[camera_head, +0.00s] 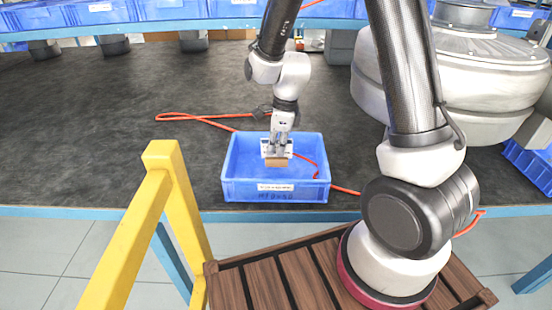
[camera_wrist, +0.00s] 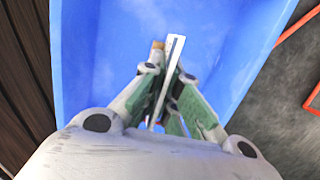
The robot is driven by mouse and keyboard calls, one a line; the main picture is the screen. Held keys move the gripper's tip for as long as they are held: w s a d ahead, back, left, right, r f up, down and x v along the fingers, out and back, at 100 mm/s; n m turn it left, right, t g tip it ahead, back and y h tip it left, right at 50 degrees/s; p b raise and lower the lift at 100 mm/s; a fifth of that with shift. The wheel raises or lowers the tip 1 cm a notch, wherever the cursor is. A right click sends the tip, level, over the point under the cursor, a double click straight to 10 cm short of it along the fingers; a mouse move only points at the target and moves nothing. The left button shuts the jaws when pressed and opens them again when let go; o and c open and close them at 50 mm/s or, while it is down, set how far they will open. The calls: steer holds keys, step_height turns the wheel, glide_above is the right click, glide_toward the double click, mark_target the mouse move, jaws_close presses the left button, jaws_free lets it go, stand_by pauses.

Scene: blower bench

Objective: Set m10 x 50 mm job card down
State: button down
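The job card (camera_head: 267,150) is a white card with a brown block (camera_head: 276,162) at its lower edge. In the wrist view the card (camera_wrist: 174,58) is seen nearly edge-on, with the brown piece (camera_wrist: 157,46) beside it. My gripper (camera_head: 279,143) points down, and its fingers (camera_wrist: 163,88) are closed on the card from both sides. The card is upright within the outline of the blue bin (camera_head: 240,189). I cannot tell whether its lower edge touches the bin floor. The bin's front carries a white label and dark lettering.
The bin stands at the front edge of the dark bench top (camera_head: 90,120). An orange cable (camera_head: 205,119) runs behind and beside it. A yellow rail (camera_head: 160,200) stands front left. A large grey blower housing (camera_head: 465,80) fills the right.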

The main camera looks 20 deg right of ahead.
mark_target(277, 158)
steer(key=shift+f, duration=2)
steer(key=c, duration=1.6)
jaws_free()
steer(key=shift+f, duration=0.15)
steer(key=shift+c, duration=0.2)
